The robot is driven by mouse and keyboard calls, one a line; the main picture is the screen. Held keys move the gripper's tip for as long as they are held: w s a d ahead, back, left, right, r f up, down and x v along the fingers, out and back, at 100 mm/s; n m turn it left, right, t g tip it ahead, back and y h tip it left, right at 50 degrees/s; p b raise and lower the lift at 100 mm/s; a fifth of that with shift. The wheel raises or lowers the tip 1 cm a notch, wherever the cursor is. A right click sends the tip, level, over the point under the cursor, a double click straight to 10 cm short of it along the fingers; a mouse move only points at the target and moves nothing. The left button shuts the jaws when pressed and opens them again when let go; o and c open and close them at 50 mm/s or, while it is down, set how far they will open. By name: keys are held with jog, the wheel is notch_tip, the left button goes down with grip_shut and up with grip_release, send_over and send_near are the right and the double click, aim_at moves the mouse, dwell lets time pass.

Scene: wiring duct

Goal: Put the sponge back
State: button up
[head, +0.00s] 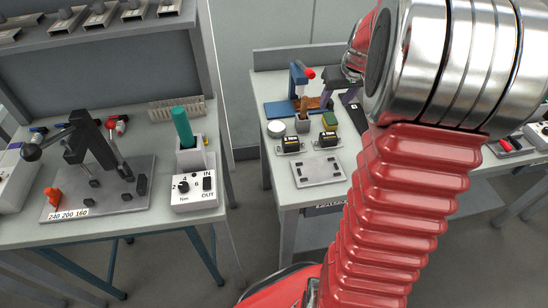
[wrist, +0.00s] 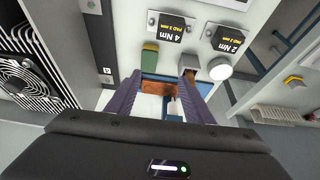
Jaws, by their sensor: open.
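The sponge (head: 329,118), a small green and yellow block, sits on the back part of the middle bench. It also shows in the wrist view (wrist: 150,57), just beyond the tip of the left finger and outside the jaws. My gripper (wrist: 163,80) is open with its purple fingers apart and nothing held between them. In the head view my gripper (head: 340,95) is over the bench behind the sponge, partly covered by my arm. A blue stand (head: 284,108) with a brown piece (wrist: 155,87) lies below the fingers; I cannot tell how far below.
A grey cup (head: 302,124) with a brown handle stands left of the sponge, near a white round disc (head: 276,128). Black blocks marked 2 Nm (wrist: 229,40) and 4 Nm (wrist: 172,28) stand in front, then a grey plate (head: 317,170).

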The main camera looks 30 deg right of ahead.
jog(key=s+a+r+n, duration=0.1)
jog(key=s+a+r, duration=0.25)
jog(key=a, duration=0.55)
jog(key=s+a+r, duration=0.2)
jog(key=a+r, duration=0.2)
jog(key=a, duration=0.6)
jog(key=s+a+n+t+y, duration=0.1)
jog(key=s+a+n, duration=0.1)
jog(key=s+a, duration=1.1)
jog(key=shift+s+a+f, duration=0.2)
jog(key=shift+s+a, duration=0.15)
jog(key=shift+s, duration=0.3)
